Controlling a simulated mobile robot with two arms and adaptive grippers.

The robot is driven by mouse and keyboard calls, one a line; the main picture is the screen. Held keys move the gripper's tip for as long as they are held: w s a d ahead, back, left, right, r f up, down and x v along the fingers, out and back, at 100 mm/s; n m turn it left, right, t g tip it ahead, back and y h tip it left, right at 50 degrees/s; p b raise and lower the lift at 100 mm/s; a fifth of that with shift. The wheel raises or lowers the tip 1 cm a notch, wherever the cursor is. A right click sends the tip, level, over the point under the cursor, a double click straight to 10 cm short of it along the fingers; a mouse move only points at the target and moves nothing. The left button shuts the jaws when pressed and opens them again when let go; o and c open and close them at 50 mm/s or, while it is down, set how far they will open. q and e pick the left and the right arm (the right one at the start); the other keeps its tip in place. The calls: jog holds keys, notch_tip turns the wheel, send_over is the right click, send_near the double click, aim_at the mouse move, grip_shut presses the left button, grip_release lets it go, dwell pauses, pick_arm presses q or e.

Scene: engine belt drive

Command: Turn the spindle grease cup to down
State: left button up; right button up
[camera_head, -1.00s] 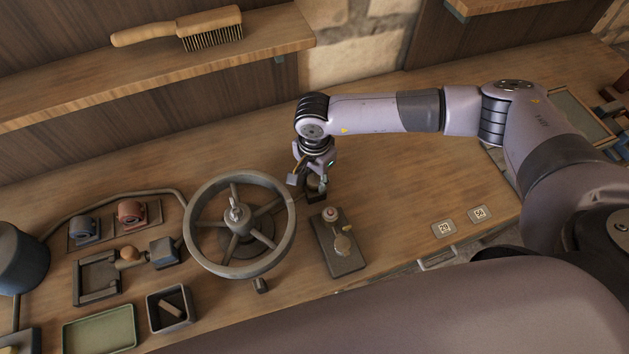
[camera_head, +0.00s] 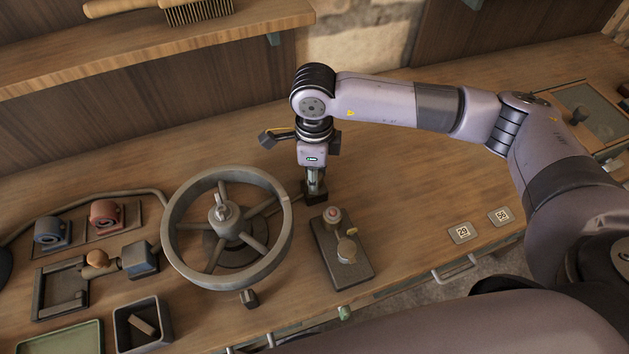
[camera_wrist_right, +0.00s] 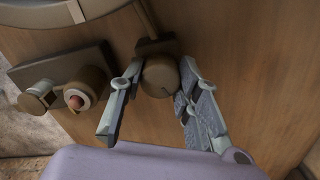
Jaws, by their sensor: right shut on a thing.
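The spindle grease cup shows in the right wrist view as a round, dark brown knob (camera_wrist_right: 158,78) on a small dark block (camera_wrist_right: 156,46) with a thin pipe running from it. My right gripper (camera_wrist_right: 160,70) has its two fingers on either side of the cup and is shut on it. In the head view my right gripper (camera_head: 315,186) points down onto the cup's dark block (camera_head: 316,196), right of the handwheel (camera_head: 176,222). The gripper hides most of the cup there. Which way the cup is turned cannot be told. My left gripper is out of view.
A dark plate (camera_head: 325,262) with a red-topped button (camera_head: 332,214) and a brass knob (camera_head: 347,249) lies just in front of the gripper. The bench between the plate and tags is clear.

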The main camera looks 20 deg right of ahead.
jog(key=shift+m+b, duration=1.35)
jog(key=shift+m, duration=0.35)
jog(key=o, duration=1.1)
jog(key=shift+o, duration=0.2)
jog(key=shift+r, duration=0.1)
notch_tip(320, 180, up, 12)
